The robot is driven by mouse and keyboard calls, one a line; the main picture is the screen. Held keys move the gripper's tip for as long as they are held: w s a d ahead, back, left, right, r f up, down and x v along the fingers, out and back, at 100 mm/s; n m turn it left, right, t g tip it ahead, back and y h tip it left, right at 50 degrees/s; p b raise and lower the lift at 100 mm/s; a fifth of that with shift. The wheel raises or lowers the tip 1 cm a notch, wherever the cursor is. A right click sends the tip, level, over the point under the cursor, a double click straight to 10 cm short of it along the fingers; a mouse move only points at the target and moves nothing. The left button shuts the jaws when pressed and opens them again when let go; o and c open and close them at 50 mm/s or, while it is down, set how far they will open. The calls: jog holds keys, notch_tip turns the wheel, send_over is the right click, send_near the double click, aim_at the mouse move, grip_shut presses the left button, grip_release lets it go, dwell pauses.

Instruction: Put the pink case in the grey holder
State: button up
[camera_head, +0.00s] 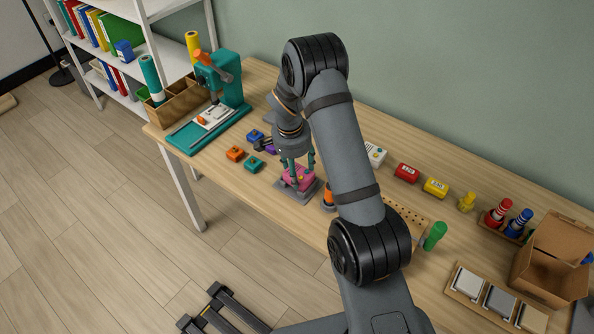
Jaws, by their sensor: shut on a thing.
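The pink case (300,179) is between the fingers of my gripper (298,170), which points down and is shut on it. The grey holder (294,197) is directly below, near the front edge of the table, and its base shows around the pink case. The case looks at or in the holder, but I cannot tell whether it is fully seated. The fingers hide part of the case, and the case hides the middle of the holder.
A teal press (228,84) stands further left. An orange-topped item (328,193) stands close on the right, partly behind my arm. A red case (406,173) and yellow case (435,187) lie right.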

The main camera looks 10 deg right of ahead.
jog(key=shift+w+f, duration=0.1)
jog(key=shift+f, duration=0.5)
jog(key=shift+f+b, duration=0.3)
jog(key=shift+b, duration=0.25)
jog(key=shift+s, duration=0.25)
jog(key=o, duration=0.9)
jog(key=shift+f, duration=0.1)
jog(key=o, duration=0.3)
jog(key=shift+w, duration=0.15)
